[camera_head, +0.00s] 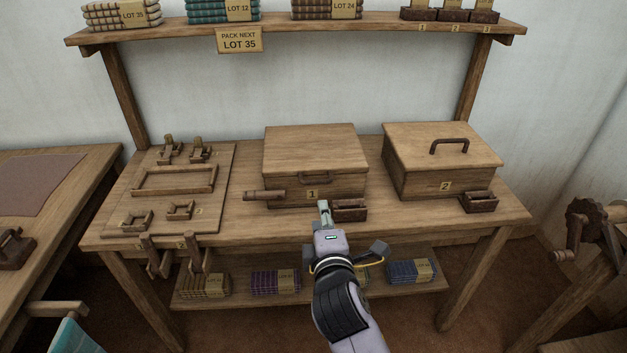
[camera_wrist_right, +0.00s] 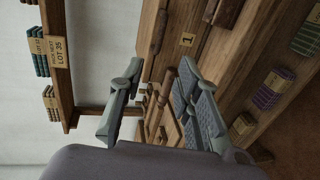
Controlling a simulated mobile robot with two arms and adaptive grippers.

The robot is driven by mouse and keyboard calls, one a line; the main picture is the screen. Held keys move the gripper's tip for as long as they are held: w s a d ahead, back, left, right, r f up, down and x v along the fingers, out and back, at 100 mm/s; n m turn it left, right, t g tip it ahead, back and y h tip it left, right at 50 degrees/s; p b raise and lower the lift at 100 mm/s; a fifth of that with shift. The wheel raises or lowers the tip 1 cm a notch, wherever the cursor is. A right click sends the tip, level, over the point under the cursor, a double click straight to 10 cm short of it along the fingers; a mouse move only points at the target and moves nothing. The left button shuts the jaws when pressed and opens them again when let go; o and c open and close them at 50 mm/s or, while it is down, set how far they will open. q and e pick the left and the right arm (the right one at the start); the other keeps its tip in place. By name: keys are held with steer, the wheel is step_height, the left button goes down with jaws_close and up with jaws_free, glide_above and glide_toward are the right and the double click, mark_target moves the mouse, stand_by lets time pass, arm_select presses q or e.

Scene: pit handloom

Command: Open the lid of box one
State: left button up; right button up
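Box one (camera_head: 314,188) is a wooden box on the bench, marked with a 1 label. Its flat lid (camera_head: 315,145) is down and shut, with a curved handle (camera_head: 316,178) at its front. My right gripper (camera_head: 323,206) is in front of the box, below the label and apart from the handle. In the right wrist view its two fingers (camera_wrist_right: 158,76) are spread, with nothing between them. My left gripper is in no view.
Box two (camera_head: 440,183) stands to the right. A jig board (camera_head: 215,215) lies left. A shelf (camera_head: 300,31) crosses above; cloth bundles lie below.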

mark_target(317, 183)
steer(key=x, duration=1.6)
steer(key=shift+w+f+b, duration=0.2)
steer(key=shift+w+b, duration=0.15)
jaws_close()
